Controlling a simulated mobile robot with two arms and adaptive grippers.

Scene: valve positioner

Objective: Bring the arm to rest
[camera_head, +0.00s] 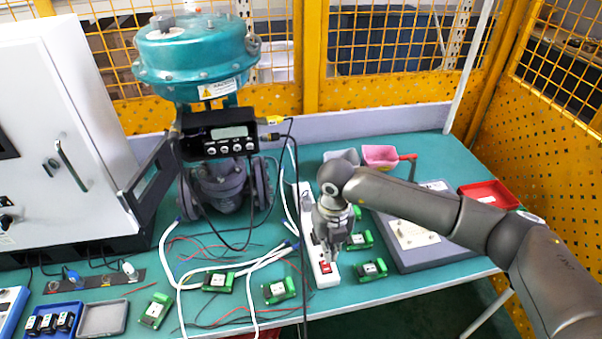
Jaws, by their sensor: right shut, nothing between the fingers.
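My right arm (420,200) comes in from the right and reaches over the table to its middle. My right gripper (328,258) points down, shut and empty, just above the white power strip (304,196) near its red switch (325,268). I cannot tell whether the fingertips touch the strip. The arm hides part of the strip and part of the grey board (440,245) behind it. My left gripper is not in view.
A teal valve (195,55) with a black positioner (220,133) stands at the back. A white cabinet (60,130) fills the left. Green modules (279,290) and loose cables (215,268) lie in front. A red tray (488,194) sits right. Yellow fencing (400,90) closes the back.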

